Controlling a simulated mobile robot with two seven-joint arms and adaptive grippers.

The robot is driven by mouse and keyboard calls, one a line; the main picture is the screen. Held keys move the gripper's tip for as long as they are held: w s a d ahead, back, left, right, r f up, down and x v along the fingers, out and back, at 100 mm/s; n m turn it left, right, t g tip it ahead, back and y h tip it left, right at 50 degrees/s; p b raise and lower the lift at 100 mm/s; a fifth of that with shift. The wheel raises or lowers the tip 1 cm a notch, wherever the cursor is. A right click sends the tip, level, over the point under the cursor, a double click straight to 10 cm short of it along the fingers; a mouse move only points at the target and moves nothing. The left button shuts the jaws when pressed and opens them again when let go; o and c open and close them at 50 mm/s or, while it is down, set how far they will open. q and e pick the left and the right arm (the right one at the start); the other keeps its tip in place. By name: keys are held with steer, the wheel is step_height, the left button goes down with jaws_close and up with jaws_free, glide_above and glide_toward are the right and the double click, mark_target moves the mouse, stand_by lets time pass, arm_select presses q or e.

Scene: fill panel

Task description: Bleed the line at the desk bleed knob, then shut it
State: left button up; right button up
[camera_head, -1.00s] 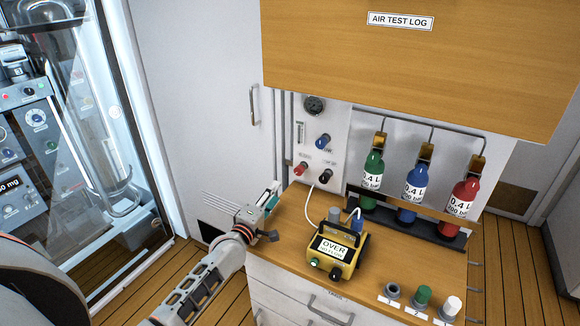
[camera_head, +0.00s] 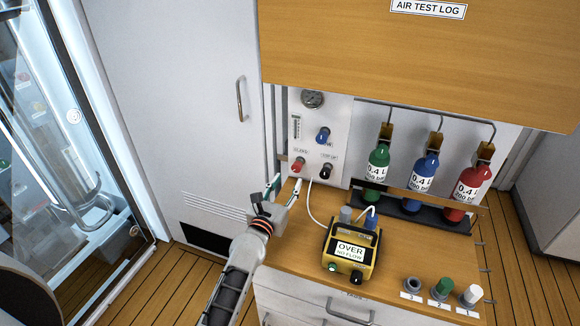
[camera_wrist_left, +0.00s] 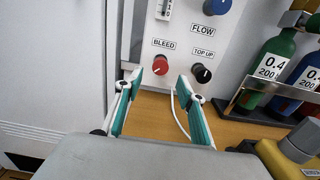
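The red bleed knob (camera_head: 298,165) sits low on the left of the white wall panel (camera_head: 318,110). In the left wrist view the red knob (camera_wrist_left: 160,67) is under a "BLEED" label, ahead of my fingers and slightly left of the middle between them. My left gripper (camera_head: 284,188) is open and empty, below and left of the knob and apart from it. In the left wrist view its teal fingers (camera_wrist_left: 157,92) are spread. My right gripper is not in view.
Beside the bleed knob are a black top-up knob (camera_head: 325,171) and a blue flow knob (camera_head: 323,135). A yellow meter reading "OVER" (camera_head: 351,252) stands on the wooden desk (camera_head: 301,243), its white tube running towards the panel. Green, blue and red bottles (camera_head: 421,176) stand at the right.

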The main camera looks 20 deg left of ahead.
mark_target(296, 168)
arm_select(q)
steer(key=w+b, duration=0.1)
steer(key=w, duration=0.3)
steer(key=w+b, duration=0.1)
steer(key=w, duration=0.2)
steer(key=shift+w+d, duration=0.2)
steer(key=shift+w, duration=0.15)
jaws_close()
